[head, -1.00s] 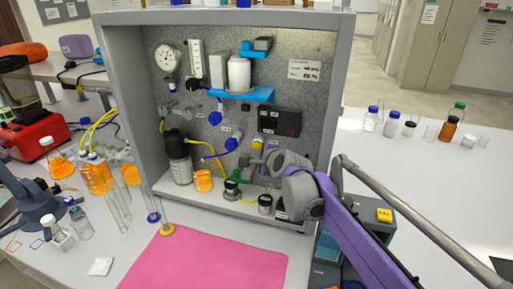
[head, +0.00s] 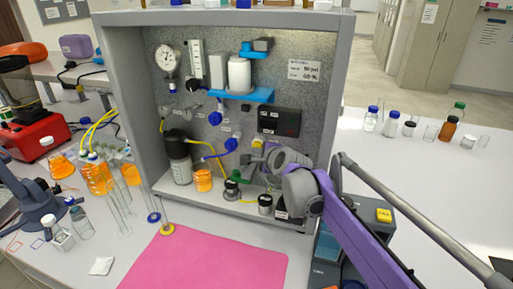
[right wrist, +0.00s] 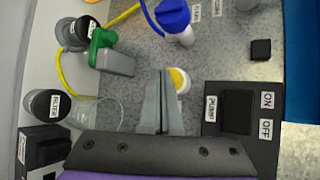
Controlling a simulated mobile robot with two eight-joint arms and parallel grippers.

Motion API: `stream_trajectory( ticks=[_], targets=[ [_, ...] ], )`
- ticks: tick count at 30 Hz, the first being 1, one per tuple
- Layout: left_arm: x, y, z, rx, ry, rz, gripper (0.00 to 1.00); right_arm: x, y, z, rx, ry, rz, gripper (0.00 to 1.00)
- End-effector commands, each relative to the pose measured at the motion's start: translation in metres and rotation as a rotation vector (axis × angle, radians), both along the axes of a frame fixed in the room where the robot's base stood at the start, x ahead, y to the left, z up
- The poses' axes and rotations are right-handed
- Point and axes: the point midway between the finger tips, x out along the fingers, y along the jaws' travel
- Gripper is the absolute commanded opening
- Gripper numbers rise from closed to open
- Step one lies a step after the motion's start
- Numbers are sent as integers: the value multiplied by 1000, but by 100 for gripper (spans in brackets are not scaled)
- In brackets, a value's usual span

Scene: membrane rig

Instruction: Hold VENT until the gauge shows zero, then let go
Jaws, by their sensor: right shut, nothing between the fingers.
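The round white gauge (head: 167,58) is at the upper left of the rig's back panel; its reading is too small to tell. My right gripper (head: 248,160) is at the lower right of the panel, its fingers shut and empty. In the right wrist view, the fingertips (right wrist: 165,72) are just beside a yellow-and-white round part (right wrist: 180,80), partly hidden by them; touching or apart I cannot tell. The same yellow part (head: 258,143) shows in the head view. I cannot read a VENT label on it. My left gripper is not in view.
A black ON/OFF switch box (right wrist: 236,112) is right of the fingers. A green-handled valve (right wrist: 102,40) and a blue knob (right wrist: 172,15) are close by. A pink mat (head: 205,262) lies in front.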

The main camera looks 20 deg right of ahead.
Motion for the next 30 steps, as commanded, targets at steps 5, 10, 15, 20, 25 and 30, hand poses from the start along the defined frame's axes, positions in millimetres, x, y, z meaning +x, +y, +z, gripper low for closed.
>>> stream_trajectory(
  ticks=[5,10,15,20,25,30],
  targets=[
    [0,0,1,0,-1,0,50,2,-1,0,0,0,0,0],
    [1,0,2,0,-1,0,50,4,-3,0,0,0,0,0],
    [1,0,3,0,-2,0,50,5,-4,0,0,0,0,0],
    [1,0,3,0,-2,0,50,7,-5,0,1,-1,-1,0],
    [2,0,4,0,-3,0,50,9,-6,0,0,-1,-2,0],
    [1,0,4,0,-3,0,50,9,-6,0,0,-1,-2,0]
  ],
)
